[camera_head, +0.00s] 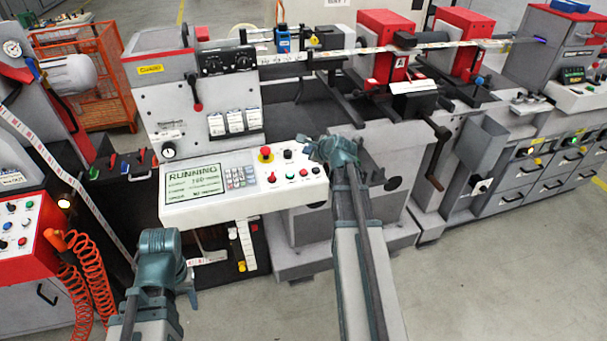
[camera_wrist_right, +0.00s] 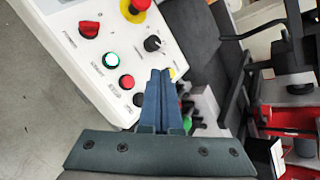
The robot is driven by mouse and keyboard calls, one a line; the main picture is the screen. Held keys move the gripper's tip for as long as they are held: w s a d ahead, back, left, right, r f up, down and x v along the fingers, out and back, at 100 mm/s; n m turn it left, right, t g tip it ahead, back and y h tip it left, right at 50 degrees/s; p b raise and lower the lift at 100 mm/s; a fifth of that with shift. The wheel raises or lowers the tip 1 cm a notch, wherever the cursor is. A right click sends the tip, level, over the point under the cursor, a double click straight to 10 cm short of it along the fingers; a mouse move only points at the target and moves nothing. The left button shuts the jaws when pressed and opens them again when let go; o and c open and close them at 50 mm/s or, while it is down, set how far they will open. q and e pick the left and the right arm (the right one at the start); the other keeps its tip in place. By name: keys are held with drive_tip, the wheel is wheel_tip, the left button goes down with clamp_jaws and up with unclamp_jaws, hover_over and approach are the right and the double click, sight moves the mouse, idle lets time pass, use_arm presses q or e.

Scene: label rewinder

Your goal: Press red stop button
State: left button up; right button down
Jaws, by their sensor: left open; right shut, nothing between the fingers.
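The white control panel (camera_head: 245,205) carries a flat red push button (camera_head: 303,172), also seen in the right wrist view (camera_wrist_right: 127,81), beside a green one (camera_wrist_right: 111,60). A red mushroom button on a yellow base (camera_head: 265,153) is further up the panel and shows at the top of the wrist view (camera_wrist_right: 138,7). Labels are too small to read. My right gripper (camera_head: 314,150) is shut and empty at the panel's right end; in the wrist view its fingertips (camera_wrist_right: 161,72) appear right of the red push button. Contact cannot be told. My left gripper (camera_head: 191,287) is open, below the panel.
The panel's display (camera_head: 193,186) reads RUNNING. A red selector knob (camera_wrist_right: 89,29) and a black knob (camera_wrist_right: 152,43) sit near the push buttons. Machine rollers and a crank handle (camera_head: 437,165) stand to the right. The floor in front is clear.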

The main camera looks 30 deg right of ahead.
drive_tip(key=f+b, duration=0.4)
drive_tip(key=f, duration=0.1)
drive_tip(key=w+f+b, duration=0.1)
drive_tip(key=f+b, duration=0.1)
drive_tip(key=shift+d+f+b, duration=0.15)
drive_tip(key=shift+f+b, duration=0.1)
drive_tip(key=shift+b, duration=0.15)
idle(1.6)
drive_tip(key=shift+w+f+b, duration=0.1)
drive_tip(key=shift+f+b, duration=0.25)
drive_tip(key=shift+f, duration=0.05)
drive_tip(key=shift+f+b, duration=0.45)
drive_tip(key=shift+b, duration=0.05)
idle(0.6)
drive_tip(key=shift+r+p, duration=0.9)
drive_tip(key=shift+p, duration=0.05)
drive_tip(key=r+p, duration=0.3)
drive_tip(key=s+r+p, duration=0.1)
drive_tip(key=r+p, duration=0.1)
idle(0.4)
